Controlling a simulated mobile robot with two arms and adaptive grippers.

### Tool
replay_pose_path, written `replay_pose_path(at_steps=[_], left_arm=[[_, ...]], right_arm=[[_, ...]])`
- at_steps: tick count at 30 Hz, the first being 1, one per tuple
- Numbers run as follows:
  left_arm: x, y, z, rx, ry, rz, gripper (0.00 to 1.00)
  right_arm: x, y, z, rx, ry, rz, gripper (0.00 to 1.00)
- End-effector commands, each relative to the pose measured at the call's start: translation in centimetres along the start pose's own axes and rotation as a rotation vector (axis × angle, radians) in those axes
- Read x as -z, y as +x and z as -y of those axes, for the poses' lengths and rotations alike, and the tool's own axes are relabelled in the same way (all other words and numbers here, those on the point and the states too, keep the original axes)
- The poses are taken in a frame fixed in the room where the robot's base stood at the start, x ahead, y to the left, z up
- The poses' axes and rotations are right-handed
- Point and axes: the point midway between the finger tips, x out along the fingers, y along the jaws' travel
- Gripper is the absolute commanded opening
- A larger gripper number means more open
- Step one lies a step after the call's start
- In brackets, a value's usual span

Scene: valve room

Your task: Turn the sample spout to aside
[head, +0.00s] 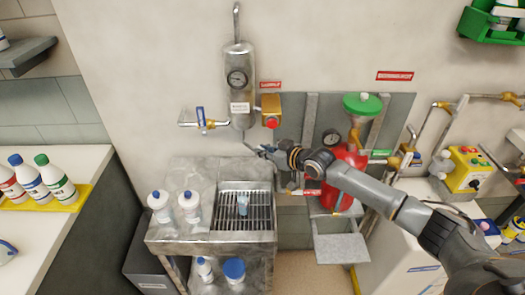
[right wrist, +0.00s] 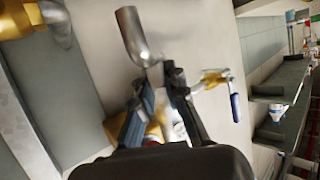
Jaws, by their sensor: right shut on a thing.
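The sample spout (right wrist: 136,35) is a bent silver tube in the right wrist view. Its open end points up and left, and its other end runs down between my right fingers. In the head view the spout end (head: 249,147) shows as a small metal tip under the grey sample cylinder (head: 239,85). My right gripper (head: 263,151) is below and right of the cylinder. In the right wrist view my right gripper (right wrist: 156,88) is shut on the spout, its fingers on either side of the tube. My left gripper is not in view.
A small clear bottle (head: 243,205) stands on the sink grate (head: 246,220) below. A blue-handled valve (head: 200,116) is left of the cylinder. A yellow box with a red button (head: 271,110) is close on the right. A red tank (head: 345,178) stands behind my right arm.

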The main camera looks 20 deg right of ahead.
Motion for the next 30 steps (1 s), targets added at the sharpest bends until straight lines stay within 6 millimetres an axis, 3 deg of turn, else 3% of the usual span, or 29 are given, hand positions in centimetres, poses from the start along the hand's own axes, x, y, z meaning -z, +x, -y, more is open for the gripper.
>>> replay_pose_path(at_steps=[11, 12, 15, 25, 30], left_arm=[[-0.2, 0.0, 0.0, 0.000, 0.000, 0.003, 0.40], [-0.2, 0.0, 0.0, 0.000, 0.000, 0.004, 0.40], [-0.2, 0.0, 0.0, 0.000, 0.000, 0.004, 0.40], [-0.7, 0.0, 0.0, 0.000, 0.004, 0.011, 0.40], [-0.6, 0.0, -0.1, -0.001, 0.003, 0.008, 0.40]], right_arm=[[0.1, -0.1, -0.4, -0.005, -0.006, 0.000, 0.00], [0.1, -0.1, -0.4, -0.005, -0.006, 0.000, 0.21], [0.1, -0.1, -0.3, -0.004, -0.005, 0.000, 0.36], [0.0, -0.3, -0.2, -0.002, -0.003, 0.001, 0.36], [-0.1, -2.2, -0.2, -0.002, -0.006, 0.003, 0.36]])
